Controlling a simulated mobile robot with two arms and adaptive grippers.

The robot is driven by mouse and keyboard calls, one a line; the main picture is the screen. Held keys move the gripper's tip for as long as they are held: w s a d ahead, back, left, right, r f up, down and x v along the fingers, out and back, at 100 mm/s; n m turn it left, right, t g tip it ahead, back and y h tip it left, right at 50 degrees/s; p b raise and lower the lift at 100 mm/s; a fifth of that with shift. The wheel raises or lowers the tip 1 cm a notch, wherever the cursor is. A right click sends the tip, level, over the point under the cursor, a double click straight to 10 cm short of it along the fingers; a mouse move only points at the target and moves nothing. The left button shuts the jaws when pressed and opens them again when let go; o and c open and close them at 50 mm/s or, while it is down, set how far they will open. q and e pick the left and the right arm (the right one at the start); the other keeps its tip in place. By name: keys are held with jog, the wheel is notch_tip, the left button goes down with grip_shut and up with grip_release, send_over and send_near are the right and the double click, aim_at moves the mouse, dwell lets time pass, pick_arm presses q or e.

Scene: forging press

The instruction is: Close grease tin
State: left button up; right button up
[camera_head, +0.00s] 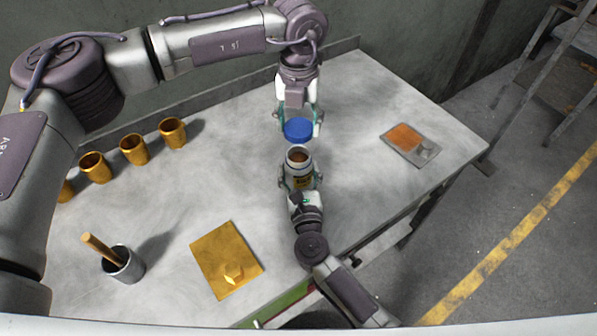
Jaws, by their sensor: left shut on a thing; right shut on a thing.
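The grease tin (299,161) is a small pale cylinder with a yellow label, open at the top with brown content showing. My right gripper (302,181) comes from below in the picture and is shut on the tin, which looks roughly upright. The blue lid (298,129) is held by my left gripper (299,124), which reaches down from above and is shut on it. The lid appears just above and behind the tin's mouth, apart from it. Whether the tin touches the table is hard to tell.
Several brass-coloured cups (133,149) stand at the table's left back. A metal pot (122,263) with a wooden-handled tool stands at front left. A yellow plate with a knob (226,259) lies at front. A grey tray with an orange pad (409,142) lies right. The grey table (360,100) is otherwise clear.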

jog(key=c, duration=0.8)
pick_arm(q)
send_over(298, 160)
jog(key=shift+f, duration=2.5)
jog(key=shift+f, duration=0.15)
jog(key=shift+f, duration=0.75)
jog(key=shift+f, duration=0.55)
